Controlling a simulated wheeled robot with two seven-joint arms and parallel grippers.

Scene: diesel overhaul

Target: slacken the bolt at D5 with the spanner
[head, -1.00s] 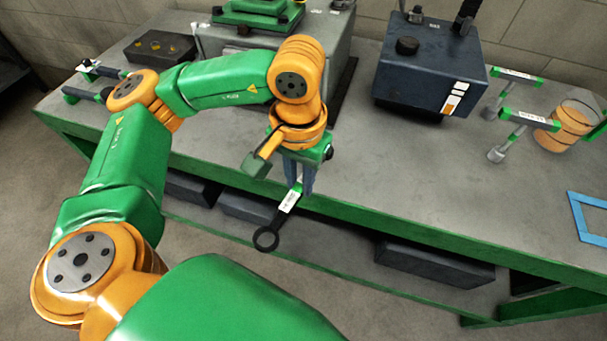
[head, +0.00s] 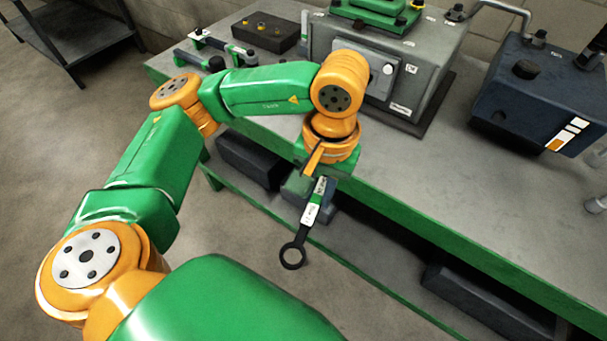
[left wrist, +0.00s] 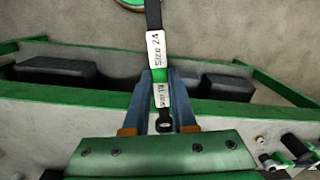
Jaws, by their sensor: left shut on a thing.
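The spanner (head: 302,232) is dark with white and green labels on its shaft and a ring end that hangs down, tilted, in front of the bench edge. My left gripper (head: 323,192) is shut on its shaft. In the left wrist view the spanner (left wrist: 153,45) runs between the fingers of the left gripper (left wrist: 160,80), with a label reading "SIZE 24" and a small ring near the palm. A grey machine housing (head: 425,55) with a front plate stands behind the arm. I cannot make out which bolt is D5. My right gripper is out of view.
The grey bench (head: 470,170) has a green front edge. A dark blue box (head: 535,100) stands at right, a dark block with brass-coloured parts (head: 263,32) at the back left. Dark bins (head: 480,300) lie below the bench. Open floor is at left.

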